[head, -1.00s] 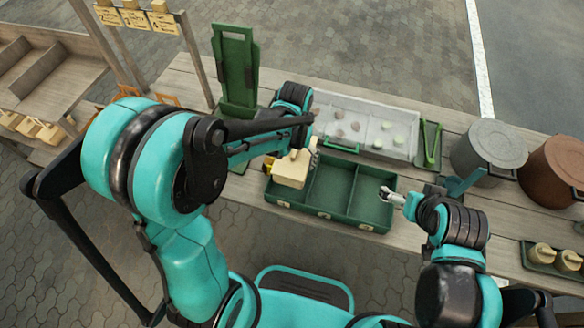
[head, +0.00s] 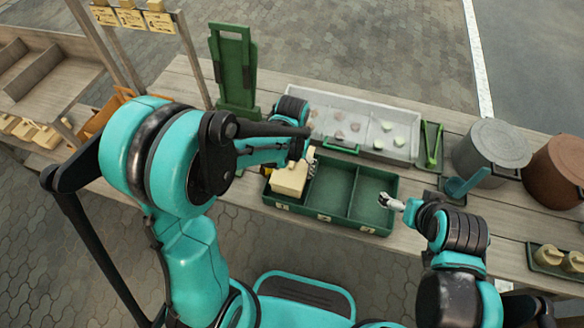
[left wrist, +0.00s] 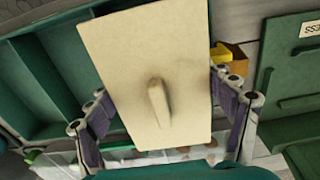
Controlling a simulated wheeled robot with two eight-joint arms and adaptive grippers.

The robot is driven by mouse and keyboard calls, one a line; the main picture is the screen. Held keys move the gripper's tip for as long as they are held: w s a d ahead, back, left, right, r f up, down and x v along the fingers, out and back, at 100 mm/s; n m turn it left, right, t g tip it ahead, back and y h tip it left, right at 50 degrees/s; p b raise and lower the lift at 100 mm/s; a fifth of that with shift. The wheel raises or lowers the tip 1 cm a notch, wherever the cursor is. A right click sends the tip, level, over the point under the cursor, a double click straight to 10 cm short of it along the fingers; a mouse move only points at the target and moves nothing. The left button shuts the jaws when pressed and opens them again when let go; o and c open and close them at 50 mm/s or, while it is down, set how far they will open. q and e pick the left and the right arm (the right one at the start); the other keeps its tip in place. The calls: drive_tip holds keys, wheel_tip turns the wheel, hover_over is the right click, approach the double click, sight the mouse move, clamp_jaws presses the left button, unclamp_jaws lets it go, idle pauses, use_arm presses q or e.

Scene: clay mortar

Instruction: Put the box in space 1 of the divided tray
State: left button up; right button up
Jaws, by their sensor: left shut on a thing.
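The box (head: 290,178) is cream-coloured with a raised rib on its lid. My left gripper (head: 296,160) is shut on it. In the left wrist view the lid of the box (left wrist: 150,75) fills the middle, with the gripper's fingers (left wrist: 165,122) on both sides. The green divided tray (head: 325,219) has three compartments in a row. The box is at its left compartment; whether it touches the floor there is hidden. The middle and right compartments look empty. My right gripper (head: 391,202) is by the tray's right end, holding nothing visible; its jaw gap is too small to judge.
Behind the tray is a pale shallow tray (head: 350,110) with several round pieces. A green upright stand (head: 235,70) is at back left. Green tongs (head: 432,145), a grey pot (head: 490,152) and a brown pot (head: 556,172) stand to the right.

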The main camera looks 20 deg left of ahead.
use_arm(q)
drive_tip(key=shift+f, duration=0.3)
drive_tip(key=shift+c, duration=1.5)
drive_tip(key=o, duration=1.5)
drive_tip(key=shift+a, duration=0.2)
drive_tip(key=shift+r, duration=0.1)
